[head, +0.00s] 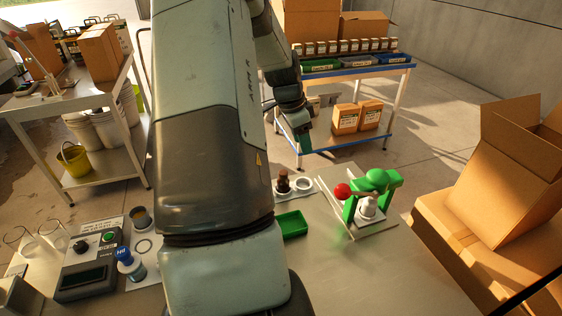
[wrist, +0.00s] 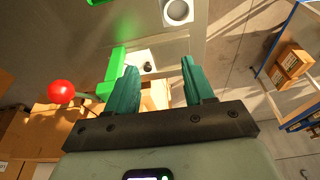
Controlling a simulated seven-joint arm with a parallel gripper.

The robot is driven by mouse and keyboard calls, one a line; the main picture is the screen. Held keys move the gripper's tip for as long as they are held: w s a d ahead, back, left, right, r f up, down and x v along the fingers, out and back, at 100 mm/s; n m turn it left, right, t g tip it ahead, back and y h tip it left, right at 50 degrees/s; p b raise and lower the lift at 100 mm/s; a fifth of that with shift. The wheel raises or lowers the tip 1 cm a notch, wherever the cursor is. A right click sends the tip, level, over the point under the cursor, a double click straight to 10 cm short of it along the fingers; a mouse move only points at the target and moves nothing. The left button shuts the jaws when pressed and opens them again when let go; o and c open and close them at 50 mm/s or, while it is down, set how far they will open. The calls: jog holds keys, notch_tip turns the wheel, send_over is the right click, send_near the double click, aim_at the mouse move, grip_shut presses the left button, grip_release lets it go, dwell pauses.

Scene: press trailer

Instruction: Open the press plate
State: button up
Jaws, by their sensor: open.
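The press is a green frame (head: 376,180) on a pale base board (head: 357,230) at the right of the table in the head view. A red ball (head: 342,190) sticks out at its left, and a white piece (head: 367,207) stands under the frame. In the wrist view the red ball (wrist: 61,92) and part of the green frame (wrist: 115,75) lie left of my gripper (wrist: 160,82). Its two teal fingers are apart, with nothing gripped. In the head view my gripper (head: 307,142) shows small, beyond the press and up to its left; my arm partly hides it.
A green tray (head: 291,225), a brown bottle (head: 283,181) and a white ring (head: 303,184) stand left of the press. Open cardboard boxes (head: 500,185) are to its right. A control box (head: 90,262) and glassware are at the left. A blue-edged shelf (head: 350,73) stands behind.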

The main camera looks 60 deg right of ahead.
jog(key=s+d+f+m+g, duration=0.1)
jog(key=s+d+f+m, duration=0.1)
jog(key=s+d+f, duration=0.3)
jog(key=s+d+f+m+g, duration=0.1)
jog(key=s+f+m, duration=0.15)
jog(key=s, duration=0.45)
jog(key=shift+n, duration=0.25)
jog(key=x, duration=1)
jog(key=shift+s+a+f, duration=0.15)
jog(key=shift+a+f, duration=0.15)
jog(key=shift+f, duration=0.1)
grip_shut()
